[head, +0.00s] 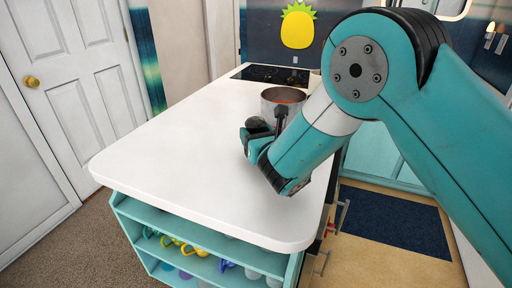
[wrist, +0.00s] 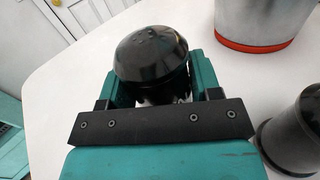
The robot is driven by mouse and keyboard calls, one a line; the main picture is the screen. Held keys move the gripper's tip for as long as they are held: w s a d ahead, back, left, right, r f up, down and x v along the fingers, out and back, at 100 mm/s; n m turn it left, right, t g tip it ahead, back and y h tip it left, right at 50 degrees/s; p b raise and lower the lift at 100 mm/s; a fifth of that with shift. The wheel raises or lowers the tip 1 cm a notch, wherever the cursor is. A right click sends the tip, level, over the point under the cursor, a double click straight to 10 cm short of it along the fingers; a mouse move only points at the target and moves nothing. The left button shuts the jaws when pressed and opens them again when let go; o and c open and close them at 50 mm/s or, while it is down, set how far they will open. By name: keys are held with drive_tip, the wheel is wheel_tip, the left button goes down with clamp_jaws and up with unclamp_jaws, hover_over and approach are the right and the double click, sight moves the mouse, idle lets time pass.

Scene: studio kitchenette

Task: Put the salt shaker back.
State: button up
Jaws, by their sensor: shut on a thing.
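The salt shaker (wrist: 150,58) has a black domed cap with small holes and sits between the two teal fingers of my gripper (wrist: 152,82) in the wrist view. My gripper is shut on it. In the head view the shaker's dark cap (head: 257,124) shows at my gripper (head: 256,136), over the white counter (head: 190,140). The fingers hide most of the shaker's lower body. I cannot tell whether its base touches the counter.
A steel pot (head: 270,106) with a red band at its base stands behind my gripper; it also shows in the wrist view (wrist: 265,18). A black, round-topped object (wrist: 297,128) stands close on the right. A black cooktop (head: 270,75) lies at the far end. The counter's left side is clear.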

drive_tip(key=shift+f+b, duration=0.3)
drive_tip(key=shift+f, duration=1.4)
drive_tip(key=shift+f, duration=0.2)
drive_tip(key=o, duration=1)
drive_tip(key=shift+r, duration=0.3)
drive_tip(key=b+v, duration=0.6)
drive_tip(key=v, duration=0.1)
drive_tip(key=b+v, duration=0.3)
drive_tip(key=shift+s+d+f, duration=0.1)
drive_tip(key=shift+s+f, duration=0.15)
drive_tip(key=shift+f, duration=0.1)
drive_tip(key=shift+s+d+r+b, duration=0.25)
drive_tip(key=shift+s+d+b, duration=0.1)
drive_tip(key=shift+s+b, duration=0.25)
